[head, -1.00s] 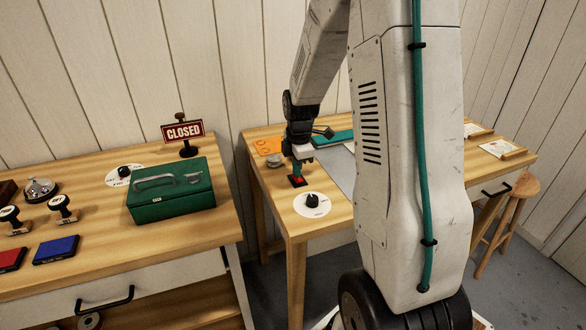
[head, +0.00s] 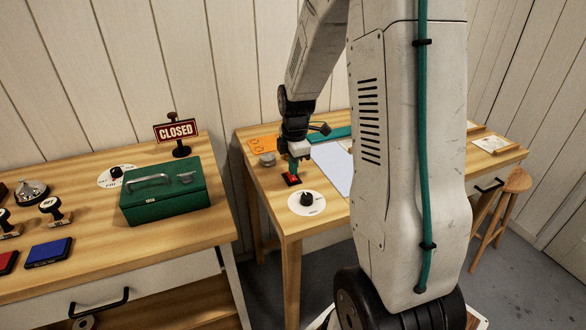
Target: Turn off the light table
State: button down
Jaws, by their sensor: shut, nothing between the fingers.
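The light table panel (head: 334,168) lies on the right wooden table, partly hidden behind my arm. Its visible part is a bright, pale bluish white. A small red switch on a black base (head: 291,180) sits on the tabletop left of the panel. My gripper (head: 293,173) points down with its fingertips at the red switch and seems to touch it. The gripper is shut and empty.
A black knob on a white dial (head: 307,201) sits just in front of the switch. An orange sheet (head: 262,144) and a small grey round object (head: 267,159) lie behind it. A green cash box (head: 166,192) stands on the left bench.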

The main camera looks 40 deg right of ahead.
notch_tip(320, 180, up, 13)
jog(key=s, duration=0.1)
jog(key=shift+s+a, duration=0.2)
jog(key=shift+s, duration=0.05)
jog(key=shift+f, duration=0.1)
